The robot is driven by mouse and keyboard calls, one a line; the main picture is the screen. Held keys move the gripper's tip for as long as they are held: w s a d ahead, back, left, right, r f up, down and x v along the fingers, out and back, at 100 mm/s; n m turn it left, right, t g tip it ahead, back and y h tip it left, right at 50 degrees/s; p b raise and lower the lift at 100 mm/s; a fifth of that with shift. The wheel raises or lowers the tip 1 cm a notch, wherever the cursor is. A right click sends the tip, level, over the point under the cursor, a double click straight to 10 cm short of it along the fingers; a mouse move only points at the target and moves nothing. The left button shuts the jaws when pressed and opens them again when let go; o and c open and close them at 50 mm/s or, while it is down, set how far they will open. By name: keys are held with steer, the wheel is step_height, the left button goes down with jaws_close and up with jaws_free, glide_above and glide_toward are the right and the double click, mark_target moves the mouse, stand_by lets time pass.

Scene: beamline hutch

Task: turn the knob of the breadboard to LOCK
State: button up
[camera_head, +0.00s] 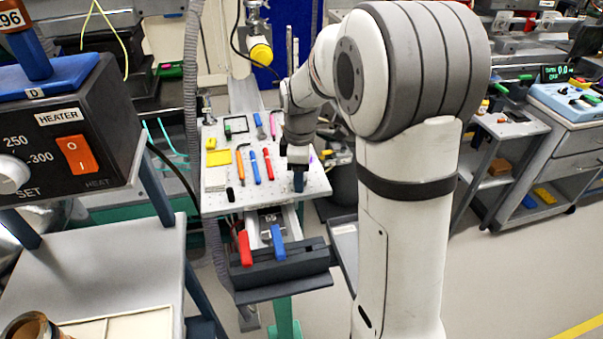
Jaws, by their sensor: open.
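The breadboard (222,204) is a pale perforated plate in the middle of the view, with several small tools and parts lying on it. My gripper (298,183) points down over its front right part. It is open, but its fingers are small and dark here. I cannot tell whether they touch anything. I cannot make out a knob or a LOCK mark for certain; the gripper and arm cover part of the right side of the board. A small black part (229,194) sits near the board's front left edge.
A dark block with a red handle (245,248) and a blue handle (278,242) stands in front of the board. A yellow-capped instrument (261,54) hangs above its back. A heater box (75,150) stands at left. Floor is clear at lower right.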

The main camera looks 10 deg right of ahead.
steer(key=shift+c, duration=0.4)
steer(key=c, duration=0.9)
steer(key=shift+m, duration=0.3)
steer(key=m+p, duration=0.1)
steer(key=m, duration=0.2)
steer(key=shift+r+m, duration=0.1)
steer(key=shift+m, duration=0.2)
steer(key=m+p, duration=0.1)
steer(key=m, duration=0.8)
steer(key=shift+p, duration=0.35)
steer(key=m, duration=0.4)
steer(key=shift+m, duration=0.3)
